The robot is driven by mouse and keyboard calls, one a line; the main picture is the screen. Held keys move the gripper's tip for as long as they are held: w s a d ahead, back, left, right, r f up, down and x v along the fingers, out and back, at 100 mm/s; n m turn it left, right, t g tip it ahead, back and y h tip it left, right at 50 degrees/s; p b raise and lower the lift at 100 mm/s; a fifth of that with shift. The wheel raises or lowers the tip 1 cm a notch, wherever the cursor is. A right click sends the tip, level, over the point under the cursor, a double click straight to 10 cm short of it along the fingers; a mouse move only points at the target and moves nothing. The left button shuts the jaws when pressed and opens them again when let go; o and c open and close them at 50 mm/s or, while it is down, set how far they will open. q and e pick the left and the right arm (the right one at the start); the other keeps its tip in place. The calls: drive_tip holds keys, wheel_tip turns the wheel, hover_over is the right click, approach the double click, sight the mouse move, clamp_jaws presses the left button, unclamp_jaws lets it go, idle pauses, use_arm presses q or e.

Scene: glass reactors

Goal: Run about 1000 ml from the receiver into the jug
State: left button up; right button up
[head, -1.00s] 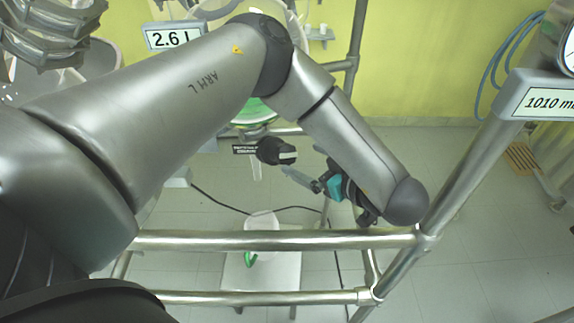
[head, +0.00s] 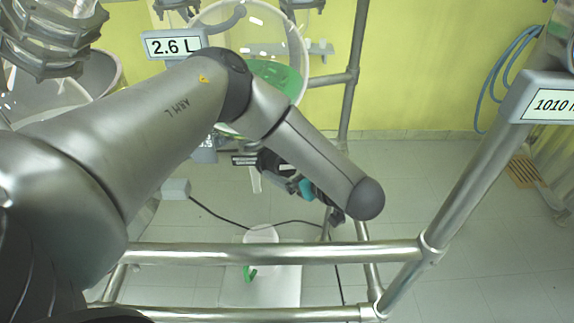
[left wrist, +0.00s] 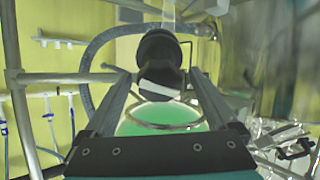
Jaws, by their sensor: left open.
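The glass receiver (head: 262,42) holds green liquid (head: 277,78) and is partly hidden by my left arm. A tag beside it reads 2.6 L (head: 173,44). The black valve knob with a white bar (left wrist: 160,62) is below it. My left gripper (head: 283,172) is open at the knob; in the left wrist view its two fingers (left wrist: 165,98) stand either side of the knob, and I cannot tell whether they touch it. The pale jug (head: 261,234) with a green handle (head: 249,273) stands low, beneath the valve. My right gripper is out of view.
The jug stands on a light platform (head: 285,290). Horizontal steel rails (head: 280,253) of the frame cross in front of it. A slanting post (head: 480,180) and a 1010 display (head: 548,102) are at the right. A black cable runs over the floor.

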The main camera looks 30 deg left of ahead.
use_arm(q)
drive_tip(key=shift+c, duration=0.4)
drive_tip(key=c, duration=1.3)
drive_tip(key=shift+n, duration=0.4)
drive_tip(key=n+g, duration=0.1)
drive_tip(key=n, duration=0.5)
drive_tip(key=shift+b, duration=0.4)
drive_tip(key=n, duration=0.6)
drive_tip(key=shift+n+g+b, duration=0.3)
drive_tip(key=shift+g+b, duration=0.1)
drive_tip(key=n+h, duration=0.1)
drive_tip(key=n, duration=0.9)
drive_tip(key=shift+n+h, duration=0.4)
